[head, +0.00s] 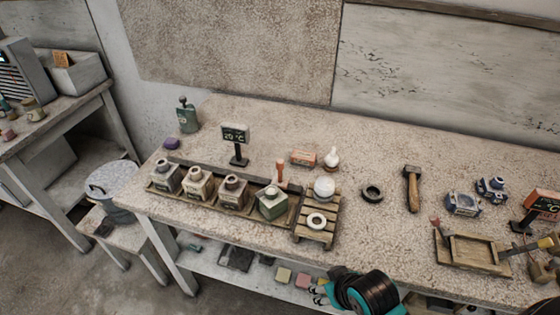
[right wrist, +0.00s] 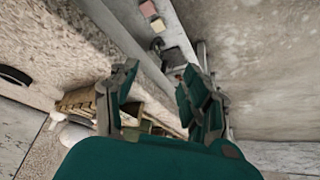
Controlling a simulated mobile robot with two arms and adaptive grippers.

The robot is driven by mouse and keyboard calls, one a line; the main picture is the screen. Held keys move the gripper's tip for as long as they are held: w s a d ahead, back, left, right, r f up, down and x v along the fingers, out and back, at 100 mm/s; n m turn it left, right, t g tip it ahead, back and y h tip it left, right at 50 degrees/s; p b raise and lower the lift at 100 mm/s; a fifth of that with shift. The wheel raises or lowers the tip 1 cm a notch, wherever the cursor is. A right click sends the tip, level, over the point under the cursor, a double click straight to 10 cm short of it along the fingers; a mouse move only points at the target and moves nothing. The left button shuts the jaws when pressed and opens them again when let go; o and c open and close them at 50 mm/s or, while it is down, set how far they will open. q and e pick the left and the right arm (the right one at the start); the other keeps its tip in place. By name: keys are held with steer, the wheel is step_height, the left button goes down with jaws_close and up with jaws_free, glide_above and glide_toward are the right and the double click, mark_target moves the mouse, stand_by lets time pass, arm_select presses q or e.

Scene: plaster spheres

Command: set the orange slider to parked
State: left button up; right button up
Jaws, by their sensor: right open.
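An upright orange handle (head: 281,172) stands at the back right of the bottle rack, behind the green bottle (head: 272,203). It looks like the orange slider, but its track and marks are too small to read. A similar reddish handle (head: 436,226) stands at the left corner of a wooden tray (head: 472,265). My right gripper (head: 320,291) is low at the front edge of the table, apart from both handles. In the right wrist view its teal fingers (right wrist: 160,82) are spread with nothing between them. My left gripper is not in view.
A slatted pallet (head: 328,235) with a white sphere (head: 324,188) and white ring (head: 317,221) stands right of the rack. A sign (head: 236,136) rises behind the bottles. A hammer (head: 412,188) and dark ring (head: 372,193) lie further right.

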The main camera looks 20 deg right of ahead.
mark_target(281, 162)
steer(key=w+d+r+t+y, duration=0.1)
steer(key=w+r+t, duration=0.3)
steer(key=w+r, duration=0.5)
steer(key=w+d+r+t+y, duration=0.1)
steer(key=w+r+t, duration=0.3)
steer(key=w+r, duration=0.5)
steer(key=x, duration=0.6)
steer(key=f+p+x, duration=0.1)
steer(key=x, duration=0.5)
steer(key=f+p+x, duration=0.1)
steer(key=x, duration=0.5)
steer(key=shift+s+d, duration=0.2)
steer(key=shift+d, duration=0.05)
steer(key=shift+w+a+f, duration=0.1)
steer(key=shift+w+f, duration=0.2)
steer(key=shift+w, duration=0.15)
steer(key=shift+c, duration=0.4)
jaws_close()
